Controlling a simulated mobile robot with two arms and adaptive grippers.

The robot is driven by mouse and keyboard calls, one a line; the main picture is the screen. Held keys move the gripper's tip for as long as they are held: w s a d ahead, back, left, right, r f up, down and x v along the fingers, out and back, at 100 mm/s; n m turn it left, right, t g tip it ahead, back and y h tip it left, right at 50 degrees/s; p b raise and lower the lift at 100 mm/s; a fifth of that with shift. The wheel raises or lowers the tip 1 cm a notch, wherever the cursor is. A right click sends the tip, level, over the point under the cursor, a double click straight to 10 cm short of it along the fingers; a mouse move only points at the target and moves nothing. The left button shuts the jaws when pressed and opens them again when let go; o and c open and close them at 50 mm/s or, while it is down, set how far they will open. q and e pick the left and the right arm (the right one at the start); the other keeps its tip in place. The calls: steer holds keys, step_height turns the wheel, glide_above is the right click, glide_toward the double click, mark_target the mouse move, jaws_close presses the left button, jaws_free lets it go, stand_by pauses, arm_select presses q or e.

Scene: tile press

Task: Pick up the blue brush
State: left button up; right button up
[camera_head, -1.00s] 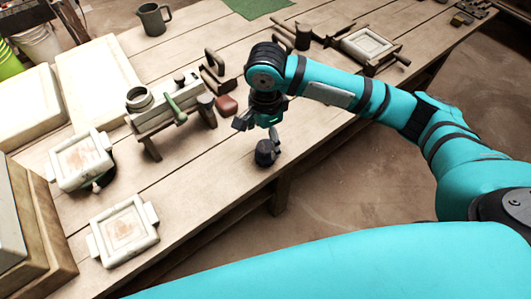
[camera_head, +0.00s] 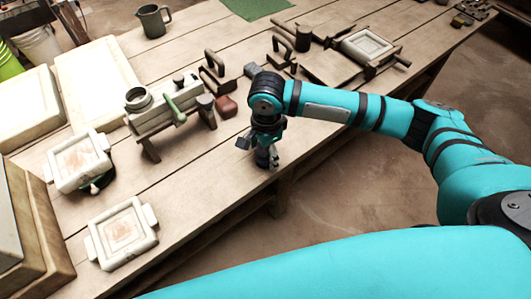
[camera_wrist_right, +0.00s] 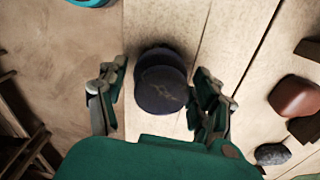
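The blue brush is a dark, round, knobbed thing standing on the table near its front edge. In the right wrist view the brush (camera_wrist_right: 161,88) lies between the two fingers of my right gripper (camera_wrist_right: 160,84), with gaps on both sides. In the head view my right gripper (camera_head: 267,157) points down over the brush, its fingers around it and hiding most of it. My right gripper is open. My left gripper is not in view.
The wooden table (camera_head: 200,210) carries a tile press (camera_head: 160,112) with a green handle left of the gripper. A reddish-brown lump (camera_head: 227,107) is close by. White tile moulds (camera_head: 122,232) lie at the left front. The table's front edge is near the gripper.

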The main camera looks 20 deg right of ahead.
steer(key=c, duration=0.9)
steer(key=shift+o, duration=0.2)
steer(key=shift+r, duration=0.5)
steer(key=r, duration=0.2)
steer(key=shift+s+d+r, duration=0.1)
steer(key=shift+s+r, duration=0.15)
steer(key=shift+r, duration=0.1)
steer(key=s+d, duration=0.3)
steer(key=s, duration=0.4)
steer(key=s+d+r+p, duration=0.1)
steer(key=s+d, duration=0.2)
steer(key=s, duration=0.4)
steer(key=shift+r, duration=0.15)
steer(key=shift+s+d, duration=0.1)
